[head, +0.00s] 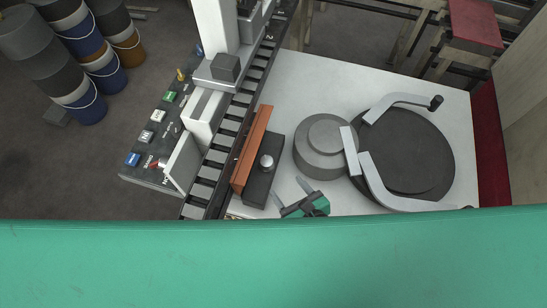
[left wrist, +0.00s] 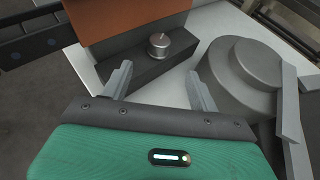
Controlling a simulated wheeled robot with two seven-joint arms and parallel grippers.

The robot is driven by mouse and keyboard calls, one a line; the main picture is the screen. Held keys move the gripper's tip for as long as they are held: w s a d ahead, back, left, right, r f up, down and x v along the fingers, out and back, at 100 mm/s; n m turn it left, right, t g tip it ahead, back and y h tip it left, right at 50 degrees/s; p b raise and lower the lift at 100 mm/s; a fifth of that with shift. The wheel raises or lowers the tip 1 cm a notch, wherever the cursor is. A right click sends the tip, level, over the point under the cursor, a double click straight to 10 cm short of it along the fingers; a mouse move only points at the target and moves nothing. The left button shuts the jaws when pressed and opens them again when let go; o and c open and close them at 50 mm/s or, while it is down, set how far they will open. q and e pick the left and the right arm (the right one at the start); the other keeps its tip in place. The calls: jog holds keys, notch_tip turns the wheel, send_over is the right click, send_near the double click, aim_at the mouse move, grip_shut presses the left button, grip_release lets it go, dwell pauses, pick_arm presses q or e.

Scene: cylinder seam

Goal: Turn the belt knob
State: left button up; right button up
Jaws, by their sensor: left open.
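The belt knob is a small silver round knob (head: 266,161) on top of a dark box (head: 263,178), beside an upright orange-brown panel. In the left wrist view the knob (left wrist: 159,45) shows a pale mark on its top and sits just beyond the fingertips, between their lines. My left gripper (head: 290,188) is green with grey fingers, at the near end of the box in the head view. In the left wrist view its fingers (left wrist: 158,75) are spread apart with nothing between them, and they do not appear to touch the knob. My right gripper is not in view.
A stepped grey cylinder (head: 322,147) stands right of the knob box, close to my right finger in the left wrist view. A dark turntable (head: 408,150) with curved guide arms lies further right. A conveyor (head: 228,135) and a button panel (head: 152,135) run along the left.

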aim_at(269, 165)
pick_arm(q)
jog(key=p+x, duration=0.2)
jog(key=x, duration=0.8)
jog(key=shift+w+a+r+p, duration=0.1)
jog(key=shift+w+a+p, duration=0.05)
jog(key=shift+p, duration=0.25)
jog(key=shift+x, duration=0.8)
